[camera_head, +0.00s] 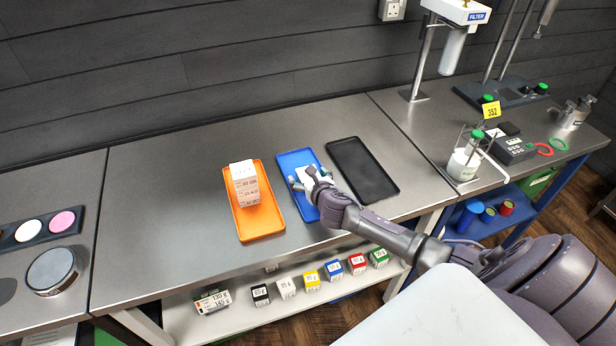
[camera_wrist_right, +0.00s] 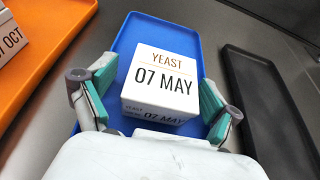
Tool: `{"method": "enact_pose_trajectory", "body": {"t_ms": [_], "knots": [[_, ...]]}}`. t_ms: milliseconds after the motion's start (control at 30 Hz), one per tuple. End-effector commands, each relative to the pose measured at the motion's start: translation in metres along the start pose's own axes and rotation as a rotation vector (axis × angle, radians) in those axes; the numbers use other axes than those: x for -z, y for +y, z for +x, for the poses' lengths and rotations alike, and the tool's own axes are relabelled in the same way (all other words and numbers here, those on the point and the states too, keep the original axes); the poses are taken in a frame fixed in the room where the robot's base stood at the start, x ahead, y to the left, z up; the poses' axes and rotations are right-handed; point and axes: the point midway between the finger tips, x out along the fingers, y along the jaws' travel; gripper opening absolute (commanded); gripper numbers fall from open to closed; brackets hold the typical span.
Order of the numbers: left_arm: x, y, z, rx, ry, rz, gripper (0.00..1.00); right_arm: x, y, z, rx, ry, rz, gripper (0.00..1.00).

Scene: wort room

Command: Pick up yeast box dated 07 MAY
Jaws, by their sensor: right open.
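The white yeast box dated 07 MAY (camera_wrist_right: 162,82) sits on the blue tray (camera_wrist_right: 134,27), its label readable in the right wrist view. In the head view the box is mostly hidden by my right gripper (camera_head: 310,183), which is over the blue tray (camera_head: 291,161). In the right wrist view my right gripper (camera_wrist_right: 158,108) is open, with one finger on each side of the box. A gap shows at the left finger; contact at the right finger cannot be told. My left gripper is not in view.
An orange tray (camera_head: 236,217) left of the blue one holds a stack of white boxes (camera_head: 245,186). An empty black tray (camera_head: 362,170) lies to the right. The grey table (camera_head: 160,200) is clear left of the orange tray. Small weight-labelled boxes (camera_head: 311,281) stand on the shelf below.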

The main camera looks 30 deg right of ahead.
Motion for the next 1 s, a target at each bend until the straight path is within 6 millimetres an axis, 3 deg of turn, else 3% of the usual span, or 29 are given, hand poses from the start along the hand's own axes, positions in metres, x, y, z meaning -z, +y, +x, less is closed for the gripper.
{"method": "enact_pose_trajectory", "body": {"t_ms": [233, 600, 667, 1000], "knots": [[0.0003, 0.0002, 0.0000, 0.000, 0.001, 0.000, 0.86, 0.0000, -0.0003, 0.0009, 0.000, 0.000, 0.000, 0.86], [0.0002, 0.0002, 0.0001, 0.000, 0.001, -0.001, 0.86, 0.0003, -0.0004, 0.0007, 0.001, 0.000, 0.000, 0.25], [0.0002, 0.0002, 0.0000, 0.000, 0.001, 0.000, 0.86, -0.0001, -0.0004, 0.0007, 0.001, 0.000, 0.000, 0.18], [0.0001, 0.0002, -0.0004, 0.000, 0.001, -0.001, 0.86, -0.0087, -0.0005, -0.0022, 0.000, -0.003, -0.001, 0.17]]}}
